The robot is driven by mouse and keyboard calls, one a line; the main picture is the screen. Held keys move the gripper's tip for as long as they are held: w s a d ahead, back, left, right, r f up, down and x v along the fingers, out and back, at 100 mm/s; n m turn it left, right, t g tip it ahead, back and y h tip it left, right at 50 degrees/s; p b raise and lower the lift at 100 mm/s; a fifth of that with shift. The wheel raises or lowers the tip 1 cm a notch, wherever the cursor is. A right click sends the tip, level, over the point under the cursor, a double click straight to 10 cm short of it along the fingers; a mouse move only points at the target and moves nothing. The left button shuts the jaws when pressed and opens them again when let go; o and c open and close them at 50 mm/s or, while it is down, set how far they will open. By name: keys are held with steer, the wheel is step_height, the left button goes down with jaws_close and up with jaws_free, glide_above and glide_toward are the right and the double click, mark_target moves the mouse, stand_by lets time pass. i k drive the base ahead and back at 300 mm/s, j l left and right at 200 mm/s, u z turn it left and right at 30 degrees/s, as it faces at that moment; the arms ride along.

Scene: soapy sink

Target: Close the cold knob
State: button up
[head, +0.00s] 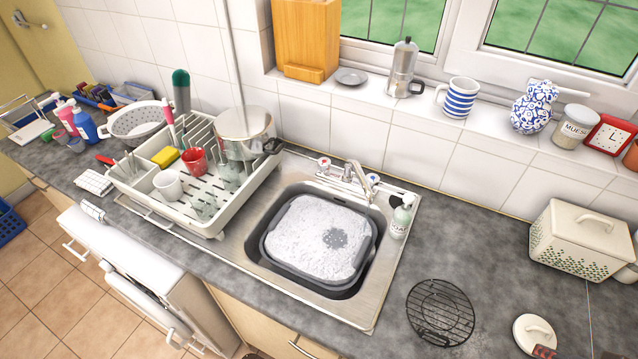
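The cold knob (372,180), marked blue, sits to the right of the metal faucet (355,174) behind the sink. The hot knob (323,165), marked red, sits to the left of the faucet. Both are small in the head view, and I cannot tell how far either is turned. I cannot make out a stream of water. A dark grey basin (268,262) stands in the sink, filled with white foam (310,225) that has a grey patch toward its right side. My gripper is not in view.
A soap bottle (401,217) stands close to the right of the cold knob. A loaded dish rack (215,222) is left of the sink, with a pot (243,127) on it. A round wire rack (440,312) lies on the counter (470,250), which is clear behind it.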

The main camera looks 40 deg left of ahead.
mark_target(373, 178)
steer(key=u, duration=1.35)
